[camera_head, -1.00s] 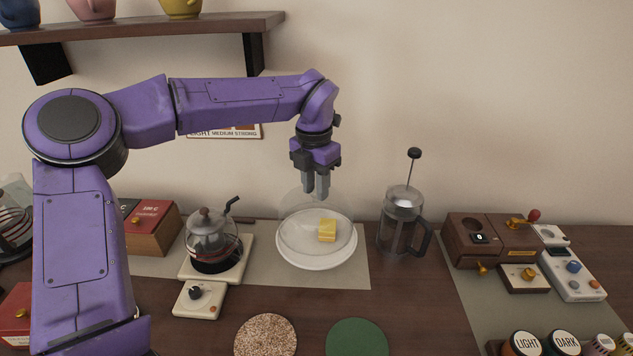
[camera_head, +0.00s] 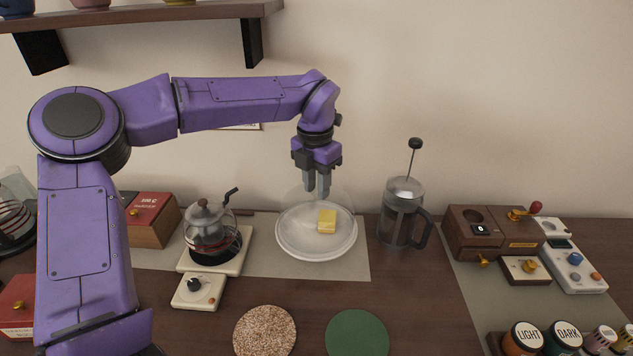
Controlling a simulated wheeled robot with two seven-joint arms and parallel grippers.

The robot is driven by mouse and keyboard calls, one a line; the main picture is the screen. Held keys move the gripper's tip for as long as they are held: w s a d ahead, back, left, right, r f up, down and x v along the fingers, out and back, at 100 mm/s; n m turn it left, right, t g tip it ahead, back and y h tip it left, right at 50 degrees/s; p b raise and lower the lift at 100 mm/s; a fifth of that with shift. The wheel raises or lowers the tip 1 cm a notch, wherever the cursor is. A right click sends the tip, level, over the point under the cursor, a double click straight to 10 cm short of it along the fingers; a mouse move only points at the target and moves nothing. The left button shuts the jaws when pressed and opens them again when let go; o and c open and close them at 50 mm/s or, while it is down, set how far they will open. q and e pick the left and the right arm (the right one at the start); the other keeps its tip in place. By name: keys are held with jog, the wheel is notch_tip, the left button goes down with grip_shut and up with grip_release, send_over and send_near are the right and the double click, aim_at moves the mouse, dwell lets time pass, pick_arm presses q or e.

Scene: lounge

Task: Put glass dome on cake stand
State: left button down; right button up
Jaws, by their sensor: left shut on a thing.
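The clear glass dome (camera_head: 340,203) stands over the white cake stand (camera_head: 316,252) in the middle of the counter. A yellow block of cake (camera_head: 327,222) shows on the stand through the glass. My left gripper (camera_head: 318,193) points straight down at the top of the dome, its fingers shut on it, probably at its knob, which the fingers hide. The dome's lower edge appears close to the plate's rim; whether it touches all round is hard to tell. My right gripper is not in view.
A glass kettle (camera_head: 212,228) on a cream burner stands left of the stand. A French press (camera_head: 402,212) stands close on the right. A cork mat (camera_head: 265,331) and a green mat (camera_head: 357,334) lie in front. A brown grinder box (camera_head: 490,233) is farther right.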

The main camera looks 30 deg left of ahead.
pick_arm(q)
jog(key=shift+f, duration=0.2)
dwell(0.5)
jog(key=c, duration=0.8)
grip_release()
jog(key=shift+o, duration=0.2)
notch_tip(320, 180, up, 11)
jog(key=shift+s+f, duration=0.15)
jog(key=shift+f, duration=0.05)
